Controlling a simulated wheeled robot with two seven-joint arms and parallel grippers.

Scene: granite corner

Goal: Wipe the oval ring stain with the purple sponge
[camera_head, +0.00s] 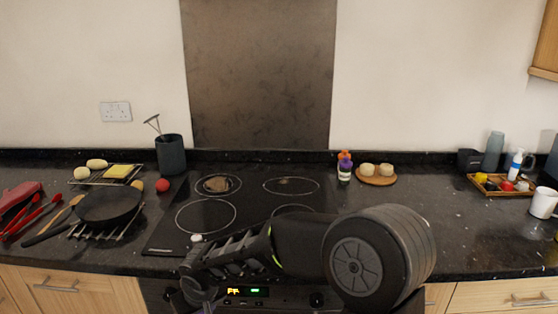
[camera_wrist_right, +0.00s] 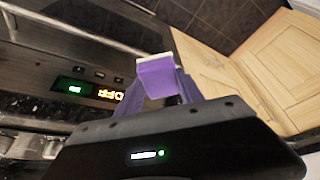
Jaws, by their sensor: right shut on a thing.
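The purple sponge (camera_wrist_right: 155,77) with a pale top edge shows in the wrist view, between the fingers of my right gripper (camera_wrist_right: 158,92), which is shut on it. The oven front with its lit display lies behind it to the left. In the head view my right arm reaches leftward across the front of the cooktop; the sponge cannot be made out there. A brown patch (camera_head: 218,184) lies at the back left cooking zone, and a smaller brown mark (camera_head: 283,181) at the back right zone. I cannot tell which is the oval ring stain. My left gripper is out of view.
A black pan (camera_head: 108,207) on a rack, red tongs (camera_head: 32,216) and a utensil pot (camera_head: 171,155) stand left of the black cooktop (camera_head: 160,235). A purple-and-orange item (camera_head: 344,165), a round board (camera_head: 377,180) and a tray (camera_head: 484,190) stand right.

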